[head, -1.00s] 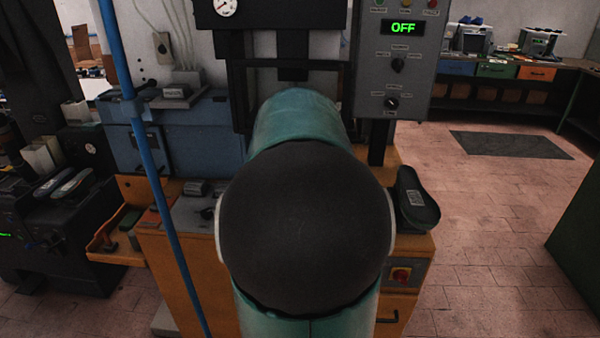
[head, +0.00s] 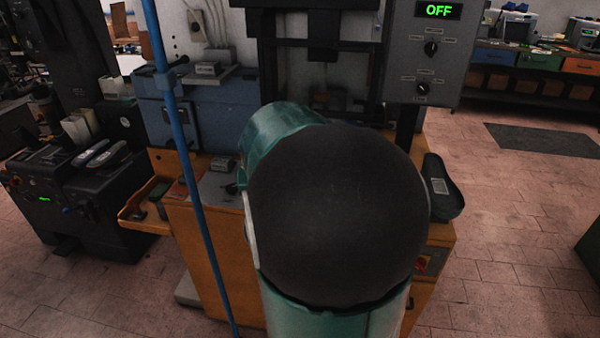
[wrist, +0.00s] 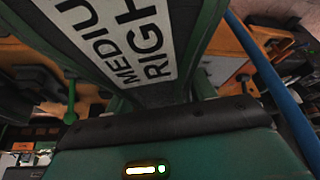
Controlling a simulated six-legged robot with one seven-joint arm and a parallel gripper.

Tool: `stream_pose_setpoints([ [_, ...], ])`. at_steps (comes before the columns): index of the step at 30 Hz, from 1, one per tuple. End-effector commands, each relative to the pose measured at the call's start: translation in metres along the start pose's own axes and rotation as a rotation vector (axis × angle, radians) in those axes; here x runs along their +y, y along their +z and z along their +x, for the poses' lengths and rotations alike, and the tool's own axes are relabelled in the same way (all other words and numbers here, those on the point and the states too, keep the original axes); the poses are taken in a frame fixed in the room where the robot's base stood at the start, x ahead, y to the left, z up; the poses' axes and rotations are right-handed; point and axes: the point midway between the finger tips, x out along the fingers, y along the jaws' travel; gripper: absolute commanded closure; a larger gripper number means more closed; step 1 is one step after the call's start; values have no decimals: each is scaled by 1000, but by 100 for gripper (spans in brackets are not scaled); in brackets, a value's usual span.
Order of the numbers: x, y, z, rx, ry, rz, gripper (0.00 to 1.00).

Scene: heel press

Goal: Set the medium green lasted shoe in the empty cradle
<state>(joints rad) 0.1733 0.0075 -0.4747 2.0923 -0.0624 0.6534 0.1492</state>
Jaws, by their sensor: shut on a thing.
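The held shoe shows in the wrist view as a dark surface with green edges and a white label (wrist: 125,40) reading "MEDIU…" and "RIGH…", cut off by the frame. My gripper (wrist: 160,95) is shut on this shoe, close in front of the wrist camera. Its fingertips cannot be made out clearly. In the head view my arm covers the gripper, the held shoe and part of the press (head: 318,30). I cannot make out the empty cradle in either view.
A dark shoe-like piece (head: 440,190) lies at the right of the orange press base (head: 215,255). A control panel (head: 430,60) reads OFF. A blue pole (head: 180,170) stands close at left; it also crosses the wrist view (wrist: 275,85). Open floor (head: 515,235) lies at right.

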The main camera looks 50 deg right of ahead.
Motion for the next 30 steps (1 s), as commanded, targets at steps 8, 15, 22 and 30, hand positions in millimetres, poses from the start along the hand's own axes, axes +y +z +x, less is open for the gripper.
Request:
stream_pose_setpoints([
  [8,-121,45,56,-3,-97,-237,77],
  [15,-225,81,103,-3,-180,-437,77],
  [22,-305,108,139,0,-245,-590,77],
  [30,-357,126,162,1,-287,-691,77],
])
